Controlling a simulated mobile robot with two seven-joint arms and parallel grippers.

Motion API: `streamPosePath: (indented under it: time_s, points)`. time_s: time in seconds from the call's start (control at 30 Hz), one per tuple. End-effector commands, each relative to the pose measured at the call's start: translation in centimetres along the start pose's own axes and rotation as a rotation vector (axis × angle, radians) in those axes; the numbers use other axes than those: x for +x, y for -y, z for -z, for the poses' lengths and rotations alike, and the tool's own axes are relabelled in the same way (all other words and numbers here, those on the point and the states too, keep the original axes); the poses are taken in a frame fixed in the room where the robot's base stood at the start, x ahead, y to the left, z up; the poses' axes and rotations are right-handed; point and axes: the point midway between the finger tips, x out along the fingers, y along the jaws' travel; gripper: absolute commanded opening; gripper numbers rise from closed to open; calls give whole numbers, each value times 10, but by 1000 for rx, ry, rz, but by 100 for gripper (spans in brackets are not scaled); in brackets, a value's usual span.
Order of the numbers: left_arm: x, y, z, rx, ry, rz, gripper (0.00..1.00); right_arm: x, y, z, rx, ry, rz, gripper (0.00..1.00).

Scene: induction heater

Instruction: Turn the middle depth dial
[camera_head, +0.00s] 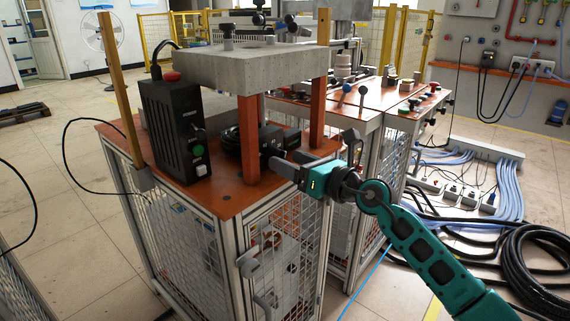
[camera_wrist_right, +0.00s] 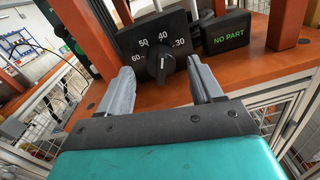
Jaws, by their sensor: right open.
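In the right wrist view, a black dial knob (camera_wrist_right: 160,66) sits on a dark panel with white numbers 60, 50, 40 and 30 around it. Its grip stands close to upright in the picture; the exact reading is unclear. My right gripper (camera_head: 281,166) is open in front of the dark unit (camera_head: 268,138) on the orange bench top. In the wrist view its two grey fingers lie left and right of the knob, with nothing visible held between them. Contact with the knob cannot be told. My left gripper is not in view.
A black "NO PART" box (camera_wrist_right: 226,35) stands right of the dial. Orange posts (camera_head: 249,140) carry a grey slab (camera_head: 245,70) above the bench top (camera_head: 225,195). A black box with a green button (camera_head: 174,130) stands to the left. Cables lie on the floor at right.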

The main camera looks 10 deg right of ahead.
Motion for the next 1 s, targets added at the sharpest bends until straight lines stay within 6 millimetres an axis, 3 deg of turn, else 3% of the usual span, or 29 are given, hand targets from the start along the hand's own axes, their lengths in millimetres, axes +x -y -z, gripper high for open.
streamPosePath:
  time_s: [0.2, 0.53, 1.0]
  points:
    - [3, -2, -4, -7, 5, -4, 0, 20, 0, 1, 0, 1, -1, 66]
    - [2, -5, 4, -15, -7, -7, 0, 22, 0, 0, 1, 0, 0, 66]
    - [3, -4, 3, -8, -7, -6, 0, 22, 0, 0, 1, 0, 0, 22]
